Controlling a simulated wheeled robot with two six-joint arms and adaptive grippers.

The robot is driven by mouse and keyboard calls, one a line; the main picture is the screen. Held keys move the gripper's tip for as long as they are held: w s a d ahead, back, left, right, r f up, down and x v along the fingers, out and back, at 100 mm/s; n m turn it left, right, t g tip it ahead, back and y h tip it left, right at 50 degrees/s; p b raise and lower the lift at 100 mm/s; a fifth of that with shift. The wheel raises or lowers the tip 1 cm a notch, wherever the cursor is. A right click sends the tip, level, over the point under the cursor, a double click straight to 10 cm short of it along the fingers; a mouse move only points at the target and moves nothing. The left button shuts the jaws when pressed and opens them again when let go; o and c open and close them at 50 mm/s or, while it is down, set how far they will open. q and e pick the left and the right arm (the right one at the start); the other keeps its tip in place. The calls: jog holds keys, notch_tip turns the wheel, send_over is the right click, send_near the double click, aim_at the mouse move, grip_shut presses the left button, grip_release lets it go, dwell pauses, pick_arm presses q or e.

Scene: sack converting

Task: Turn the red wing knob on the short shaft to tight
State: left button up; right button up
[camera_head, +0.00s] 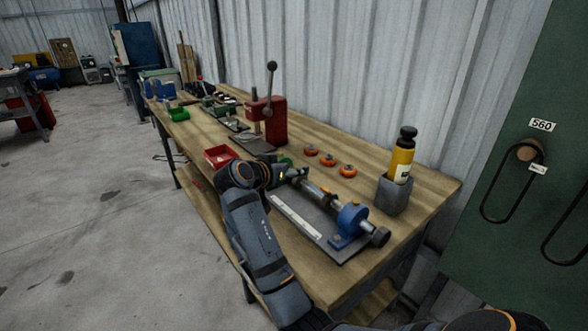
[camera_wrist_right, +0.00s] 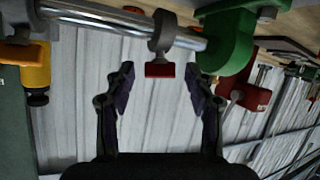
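The red wing knob (camera_wrist_right: 158,70) sits under a grey collar (camera_wrist_right: 162,33) on the short shaft (camera_wrist_right: 120,22) in the right wrist view. The shaft runs into a green bearing block (camera_wrist_right: 232,42); its other end meets a blue block (camera_head: 350,222) in the head view. My right gripper (camera_wrist_right: 160,78) is open, one finger on each side of the knob in the picture; no contact shows. In the head view it (camera_head: 298,174) is beside the shaft's far end, and my arm and gripper hide the knob there. My left gripper is in neither view.
The shaft fixture stands on a dark plate (camera_head: 345,252) on the wooden bench. Orange knobs (camera_head: 327,160) lie behind it. A yellow bottle (camera_head: 401,163) stands in a grey holder (camera_head: 392,196) at right. A red press (camera_head: 268,122) and red bin (camera_head: 221,155) are farther left.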

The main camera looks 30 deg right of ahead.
jog(key=shift+a+r, duration=0.1)
jog(key=shift+c, duration=3.6)
grip_shut()
jog(key=m+g+b, duration=0.1)
jog(key=m+g, duration=0.1)
jog(key=m, duration=0.1)
jog(key=m+g+h+b, duration=0.1)
jog(key=m+g+b, duration=0.1)
jog(key=shift+w+m, duration=0.2)
jog(key=shift+m, duration=0.2)
jog(key=shift+o, duration=1.3)
grip_release()
jog(key=o, duration=0.5)
jog(key=shift+c, duration=0.2)
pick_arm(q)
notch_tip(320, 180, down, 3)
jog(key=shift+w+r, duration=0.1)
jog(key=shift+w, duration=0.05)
